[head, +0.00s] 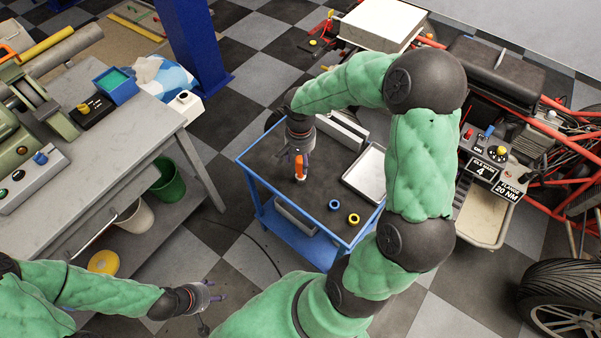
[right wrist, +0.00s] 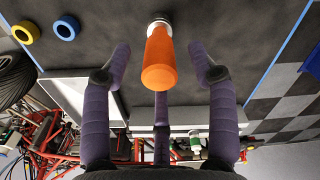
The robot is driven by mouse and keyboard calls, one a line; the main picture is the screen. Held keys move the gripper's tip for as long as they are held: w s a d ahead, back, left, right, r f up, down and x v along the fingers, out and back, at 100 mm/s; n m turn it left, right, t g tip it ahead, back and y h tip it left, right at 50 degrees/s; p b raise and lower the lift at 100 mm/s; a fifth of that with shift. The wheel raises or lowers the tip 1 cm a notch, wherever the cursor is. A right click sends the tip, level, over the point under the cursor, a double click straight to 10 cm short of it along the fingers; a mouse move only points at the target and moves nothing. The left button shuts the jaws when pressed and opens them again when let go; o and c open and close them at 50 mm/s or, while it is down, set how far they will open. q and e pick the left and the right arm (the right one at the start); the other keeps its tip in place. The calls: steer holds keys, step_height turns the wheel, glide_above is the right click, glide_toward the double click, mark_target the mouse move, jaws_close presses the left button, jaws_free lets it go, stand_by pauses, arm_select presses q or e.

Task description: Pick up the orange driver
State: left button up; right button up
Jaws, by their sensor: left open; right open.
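The orange driver (head: 300,168) is on the dark top of the blue cart (head: 258,200), below my right gripper in the head view. In the right wrist view the driver's orange handle (right wrist: 159,62) points toward the camera. It lies between the open purple fingers of my right gripper (right wrist: 162,70), with a gap on both sides. Whether a finger touches it cannot be told. In the head view my right gripper (head: 297,150) partly hides the driver. My left gripper (head: 216,293) is open and empty over the checkered floor at the lower left.
A blue ring (head: 334,204) and a yellow ring (head: 353,219) are on the cart near its front. A white tray (head: 367,175) is at the cart's right side. A grey workbench (head: 125,140) stands left; a red-framed vehicle (head: 560,215) stands right.

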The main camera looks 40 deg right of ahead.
mark_target(301, 170)
step_height(301, 170, down, 5)
steer(key=shift+d+b, duration=0.1)
steer(key=shift+b, duration=1.05)
steer(key=shift+r, duration=0.1)
jaws_close()
